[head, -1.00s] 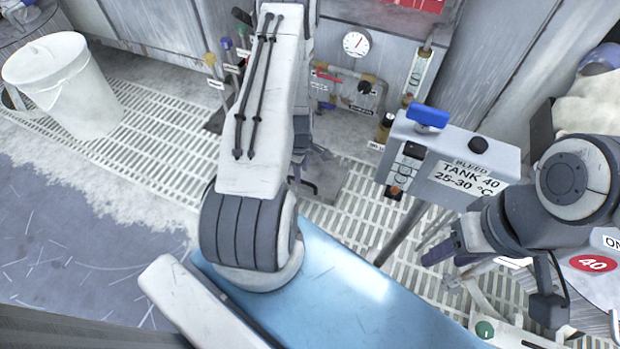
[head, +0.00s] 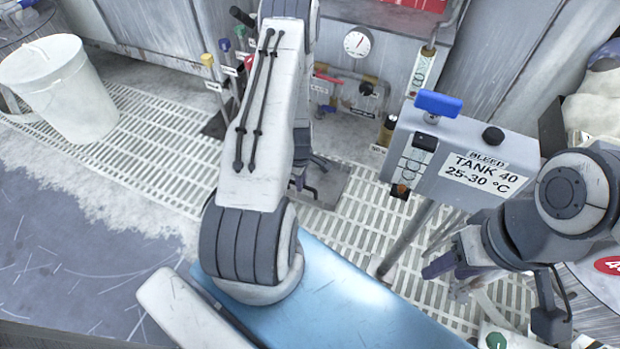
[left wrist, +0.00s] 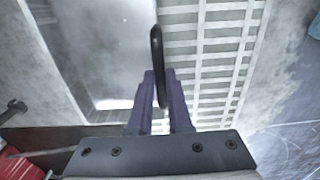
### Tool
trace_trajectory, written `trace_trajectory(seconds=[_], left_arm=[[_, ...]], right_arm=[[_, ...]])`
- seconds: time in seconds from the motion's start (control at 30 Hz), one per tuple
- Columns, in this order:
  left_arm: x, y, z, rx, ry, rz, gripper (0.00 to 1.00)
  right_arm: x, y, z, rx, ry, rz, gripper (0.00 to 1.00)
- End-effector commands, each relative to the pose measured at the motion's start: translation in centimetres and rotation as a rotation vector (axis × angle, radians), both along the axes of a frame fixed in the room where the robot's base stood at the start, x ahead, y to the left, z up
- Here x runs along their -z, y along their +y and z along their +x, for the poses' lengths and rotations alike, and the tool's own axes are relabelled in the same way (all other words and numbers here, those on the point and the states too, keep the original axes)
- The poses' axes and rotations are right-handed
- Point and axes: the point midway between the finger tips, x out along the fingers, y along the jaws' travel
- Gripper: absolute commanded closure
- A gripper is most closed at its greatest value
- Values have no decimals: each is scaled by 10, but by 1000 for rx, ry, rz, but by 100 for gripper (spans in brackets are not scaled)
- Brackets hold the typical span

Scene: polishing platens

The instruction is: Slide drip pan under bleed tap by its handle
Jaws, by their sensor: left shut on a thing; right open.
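The grey drip pan (head: 326,188) lies on the slatted floor behind my left arm, which hides part of it. In the left wrist view the pan (left wrist: 105,45) is at left, with a black loop handle (left wrist: 156,42) at its right edge. My left gripper (left wrist: 160,82) is shut on this handle. In the head view my left gripper (head: 299,182) is mostly hidden by its arm. A box marked "BLEED TANK 40" (head: 465,165) carries a blue lever (head: 438,104). Which fitting is the bleed tap is unclear. My right gripper (head: 438,266) is open and empty, below the box.
Tagged valves with coloured knobs (head: 207,61) stand left of my left arm. A brass-coloured fitting (head: 388,130) stands behind the pan. A post supports the box at right. A white bucket (head: 62,90) stands far left. Slatted floor (head: 150,140) between bucket and arm is clear.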

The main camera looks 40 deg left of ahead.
Motion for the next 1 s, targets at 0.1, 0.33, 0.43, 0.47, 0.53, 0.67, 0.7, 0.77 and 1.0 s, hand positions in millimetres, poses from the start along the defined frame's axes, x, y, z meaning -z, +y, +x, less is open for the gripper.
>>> trace_trajectory(seconds=[0.1, 0.33, 0.43, 0.47, 0.53, 0.67, 0.7, 0.77, 1.0], left_arm=[[-3, 1, 3, 0, -2, 1, 100], [-4, 3, 7, 1, -3, 1, 100], [-4, 3, 9, 0, -2, 0, 100], [-4, 4, 10, 0, -3, 1, 100], [-4, 4, 10, 0, -2, 0, 100], [-4, 5, 13, 1, -2, 0, 100], [-4, 5, 13, 1, -2, -1, 100], [-4, 5, 14, 1, -2, -1, 100], [-4, 6, 17, 0, -2, -1, 100]], right_arm=[[-8, 0, 0, 0, 0, 0, 50], [-22, 0, 0, 0, 0, 0, 50], [-28, 0, 0, 0, 0, 0, 50], [-29, 0, 0, 0, 0, 0, 50], [-33, 0, 0, 0, 0, 0, 50], [-41, 0, 0, 0, 0, 0, 50], [-43, 0, 0, 0, 0, 0, 50], [-47, 0, 0, 0, 0, 0, 50], [-61, 0, 0, 0, 0, 0, 50]])
